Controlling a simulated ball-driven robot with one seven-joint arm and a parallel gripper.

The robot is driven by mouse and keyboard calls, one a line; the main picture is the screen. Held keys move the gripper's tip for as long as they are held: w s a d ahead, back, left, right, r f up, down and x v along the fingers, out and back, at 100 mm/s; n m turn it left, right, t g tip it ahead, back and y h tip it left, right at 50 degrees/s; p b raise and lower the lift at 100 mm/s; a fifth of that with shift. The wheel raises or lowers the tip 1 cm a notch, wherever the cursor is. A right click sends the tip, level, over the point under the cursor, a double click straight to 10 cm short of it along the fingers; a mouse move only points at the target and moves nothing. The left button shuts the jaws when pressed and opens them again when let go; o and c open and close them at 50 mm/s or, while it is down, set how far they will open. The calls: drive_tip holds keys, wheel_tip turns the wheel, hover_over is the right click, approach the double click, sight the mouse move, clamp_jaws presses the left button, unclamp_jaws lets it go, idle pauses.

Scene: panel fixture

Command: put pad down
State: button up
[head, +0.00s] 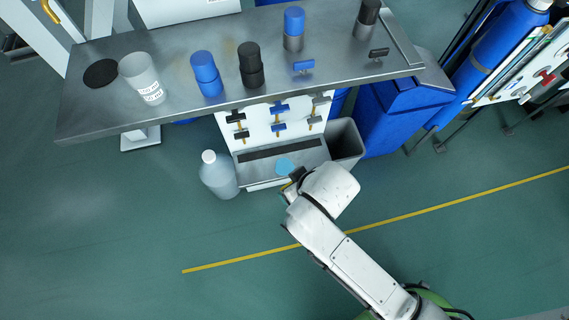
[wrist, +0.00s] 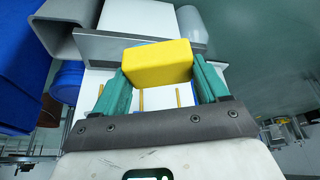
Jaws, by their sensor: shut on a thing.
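In the wrist view a yellow block-shaped pad (wrist: 158,64) sits between the two green fingers of my gripper (wrist: 157,72), which is shut on it. In the head view my gripper (head: 291,182) is at the front edge of the grey tray (head: 252,172) below the panel, partly hidden by my wrist. The pad's yellow face does not show clearly there. A light blue patch (head: 285,166) shows just beyond the fingers, over the tray; I cannot tell whether it is part of the pad or lies on the tray.
A white panel (head: 259,128) with black and blue handles stands behind the tray. A translucent bottle (head: 219,176) stands left of it, a grey bin (head: 346,142) right. The metal table (head: 215,115) above holds a white cup (head: 142,78) and several blue and black containers.

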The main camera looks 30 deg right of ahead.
drive_tip(key=w+d+f+b, duration=0.1)
drive_tip(key=w+f, duration=0.2)
drive_tip(key=w, duration=0.1)
drive_tip(key=w+d+f+b, duration=0.1)
drive_tip(key=w+f, duration=0.2)
drive_tip(key=w+d+f+b, duration=0.1)
drive_tip(key=w+f, duration=0.2)
drive_tip(key=w, duration=0.1)
drive_tip(key=shift+w+d+b, duration=0.3)
drive_tip(key=shift+d+b, duration=0.05)
drive_tip(key=shift+b, duration=0.05)
wheel_tip(320, 180, down, 3)
drive_tip(key=shift+w+f+b, duration=0.1)
drive_tip(key=shift+f+b, duration=0.1)
drive_tip(key=shift+b, duration=0.5)
drive_tip(key=shift+r, duration=0.1)
drive_tip(key=o, duration=1)
